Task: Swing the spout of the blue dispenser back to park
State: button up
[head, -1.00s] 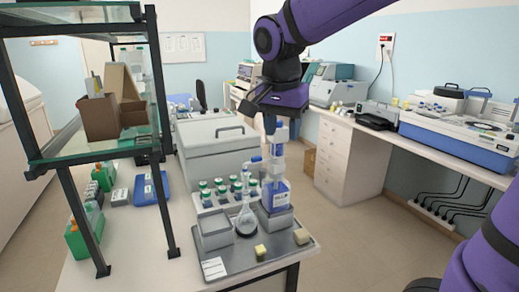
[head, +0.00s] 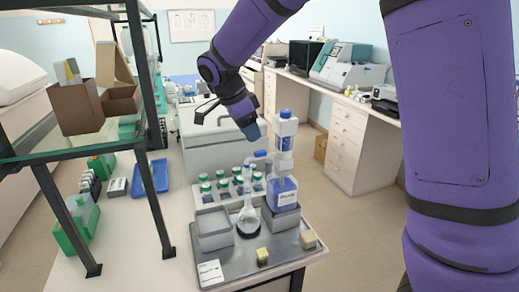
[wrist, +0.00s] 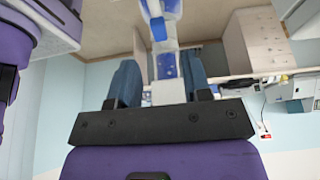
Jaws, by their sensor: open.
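The blue dispenser is a bottle with blue liquid (head: 284,193) under a tall white and blue pump head (head: 285,136). It stands upright on a grey block on the metal tray. Its spout (head: 259,156) points left, over a clear flask (head: 246,218). My gripper (head: 252,132) is open and empty, just left of the pump head's upper part and above the spout. In the wrist view my gripper's blue fingers (wrist: 160,75) stand apart, with the dispenser (wrist: 166,62) seen between and beyond them. I cannot tell whether they touch it.
The metal tray (head: 235,262) also carries a grey open box (head: 214,240) and two yellowish blocks. A rack of green-capped bottles (head: 222,190) stands behind the flask. A black-framed glass shelf (head: 75,150) rises at left. A large grey lidded box (head: 205,150) stands behind.

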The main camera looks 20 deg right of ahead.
aim_at(260, 151)
jog(key=x, duration=0.7)
grip_shut()
